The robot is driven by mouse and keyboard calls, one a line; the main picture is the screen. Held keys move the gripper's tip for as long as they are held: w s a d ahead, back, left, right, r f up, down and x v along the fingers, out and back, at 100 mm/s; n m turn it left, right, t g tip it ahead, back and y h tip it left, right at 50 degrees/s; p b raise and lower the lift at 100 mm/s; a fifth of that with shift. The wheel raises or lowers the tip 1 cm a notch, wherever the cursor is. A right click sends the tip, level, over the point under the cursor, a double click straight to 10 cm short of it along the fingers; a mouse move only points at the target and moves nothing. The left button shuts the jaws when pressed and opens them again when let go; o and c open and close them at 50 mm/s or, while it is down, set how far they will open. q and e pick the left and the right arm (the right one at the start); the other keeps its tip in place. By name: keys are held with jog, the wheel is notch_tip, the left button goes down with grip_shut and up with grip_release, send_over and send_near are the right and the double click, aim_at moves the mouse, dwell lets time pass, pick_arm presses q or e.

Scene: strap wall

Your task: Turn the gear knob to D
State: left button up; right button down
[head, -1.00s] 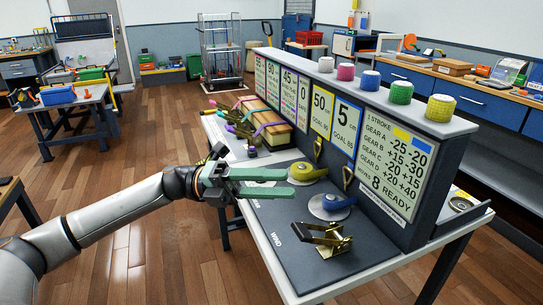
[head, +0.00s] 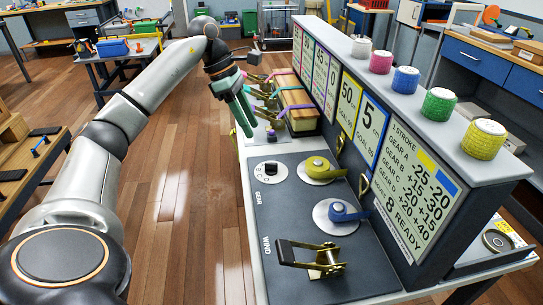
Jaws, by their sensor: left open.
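The gear knob (head: 270,170) is a small black knob on a round white dial, on the dark panel (head: 216,236) by the word GEAR. Its setting is too small to read. My left gripper (head: 247,128), with green fingers, hangs pointing down above the far end of the panel, beyond the knob and apart from it. Its fingers look close together from this angle, but it is open and holds nothing that I can see. My right gripper is not in view.
A yellow strap reel (head: 317,168) and a blue strap reel (head: 342,212) sit right of the knob. A metal ratchet (head: 318,257) lies nearer. The wall with number cards (head: 420,187) bounds the right side. Strapped wooden blocks (head: 296,106) stand behind.

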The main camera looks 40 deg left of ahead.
aim_at(269, 163)
pick_arm(q)
jog(key=b+x, duration=0.1)
jog(key=x, duration=1)
jog(key=shift+d+f, duration=0.1)
jog(key=shift+f, duration=0.05)
grip_shut()
